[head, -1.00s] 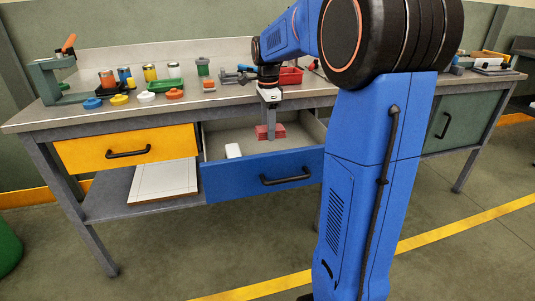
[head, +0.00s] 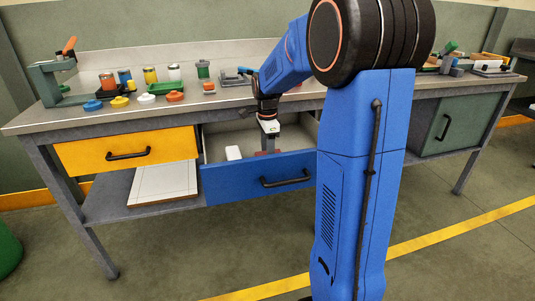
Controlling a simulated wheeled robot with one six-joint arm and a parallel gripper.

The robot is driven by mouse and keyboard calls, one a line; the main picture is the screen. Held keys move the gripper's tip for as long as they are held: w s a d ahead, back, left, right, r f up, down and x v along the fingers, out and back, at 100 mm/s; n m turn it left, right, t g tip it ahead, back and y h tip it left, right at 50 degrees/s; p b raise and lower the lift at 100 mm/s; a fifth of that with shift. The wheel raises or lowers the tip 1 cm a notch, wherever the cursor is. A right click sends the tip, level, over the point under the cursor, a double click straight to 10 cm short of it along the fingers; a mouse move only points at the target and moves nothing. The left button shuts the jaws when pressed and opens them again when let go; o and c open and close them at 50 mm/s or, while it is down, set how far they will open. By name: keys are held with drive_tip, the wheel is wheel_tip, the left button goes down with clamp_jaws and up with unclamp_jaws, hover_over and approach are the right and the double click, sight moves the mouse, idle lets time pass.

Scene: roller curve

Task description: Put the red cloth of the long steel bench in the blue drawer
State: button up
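The blue drawer (head: 235,182) of the long steel bench (head: 130,118) is pulled open. My gripper (head: 268,149) points down inside it, near the right half, and its fingertips are at the red cloth (head: 259,153). Only a thin strip of the cloth shows above the drawer's front panel; the rest is hidden. The fingers look closed on the cloth, low in the drawer. I cannot see whether the cloth touches the drawer floor.
A white object (head: 233,153) lies in the drawer, left of my gripper. A closed yellow drawer (head: 100,152) is to the left. Jars, coloured lids (head: 174,96) and a clamp-like green tool (head: 48,85) stand on the bench top. A white panel (head: 160,184) lies on the lower shelf.

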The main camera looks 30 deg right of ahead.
drive_tip(key=shift+f, duration=0.1)
drive_tip(key=o, duration=1)
wheel_tip(320, 180, up, 12)
drive_tip(key=shift+r, duration=0.15)
drive_tip(key=shift+a, duration=0.15)
